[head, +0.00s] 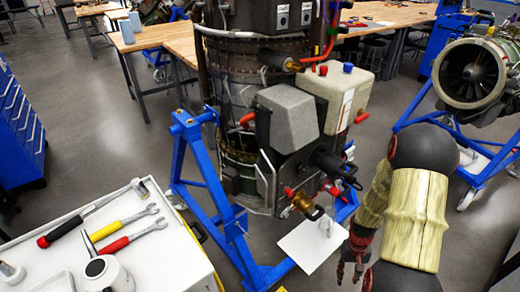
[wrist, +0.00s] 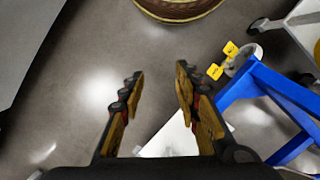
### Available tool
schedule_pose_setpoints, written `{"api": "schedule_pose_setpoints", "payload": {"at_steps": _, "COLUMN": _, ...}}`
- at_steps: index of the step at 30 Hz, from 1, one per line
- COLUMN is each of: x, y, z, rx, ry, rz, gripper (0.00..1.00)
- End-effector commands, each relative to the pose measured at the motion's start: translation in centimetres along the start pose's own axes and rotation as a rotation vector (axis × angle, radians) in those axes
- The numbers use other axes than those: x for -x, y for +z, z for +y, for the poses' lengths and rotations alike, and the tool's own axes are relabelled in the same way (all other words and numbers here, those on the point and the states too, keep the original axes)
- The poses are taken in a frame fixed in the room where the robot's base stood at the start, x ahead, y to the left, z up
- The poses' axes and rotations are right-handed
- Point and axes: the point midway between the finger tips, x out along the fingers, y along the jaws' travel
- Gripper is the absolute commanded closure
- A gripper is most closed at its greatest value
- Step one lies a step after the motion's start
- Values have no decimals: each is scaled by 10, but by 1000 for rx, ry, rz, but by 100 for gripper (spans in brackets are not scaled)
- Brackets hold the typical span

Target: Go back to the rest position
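My gripper (head: 355,257) hangs low at the right of the head view, in front of the turbine stand and beside my arm. In the wrist view my gripper (wrist: 158,90) points down toward the grey floor. Its two fingers are spread apart with nothing between them. The turbine (head: 245,100) stands upright in a blue stand (head: 215,205) in the middle of the head view. Part of a blue stand (wrist: 270,85) also shows at the right of the wrist view.
A white cart top (head: 150,255) with a hammer, wrenches (head: 135,235) and a white container (head: 105,272) is at lower left. A white plate (head: 312,243) lies at the stand's foot. A second turbine (head: 470,75) stands at right. Bare floor (head: 95,130) lies at left.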

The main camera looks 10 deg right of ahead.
Motion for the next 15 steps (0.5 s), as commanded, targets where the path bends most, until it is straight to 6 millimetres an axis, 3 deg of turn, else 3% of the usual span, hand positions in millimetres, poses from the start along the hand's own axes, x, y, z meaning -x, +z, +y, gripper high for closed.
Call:
{"api": "schedule_pose_setpoints", "payload": {"at_steps": 1, "x": 27, "y": 6, "z": -7, "rx": 5, "ry": 6, "rz": 3, "gripper": 68}}
{"api": "schedule_pose_setpoints", "payload": {"at_steps": 6, "x": 98, "y": 34, "z": -31, "rx": 16, "ry": 13, "rz": -4, "gripper": 68}}
{"api": "schedule_pose_setpoints", "payload": {"at_steps": 15, "x": 203, "y": 94, "z": -74, "rx": 57, "ry": 12, "rz": 42, "gripper": 68}}
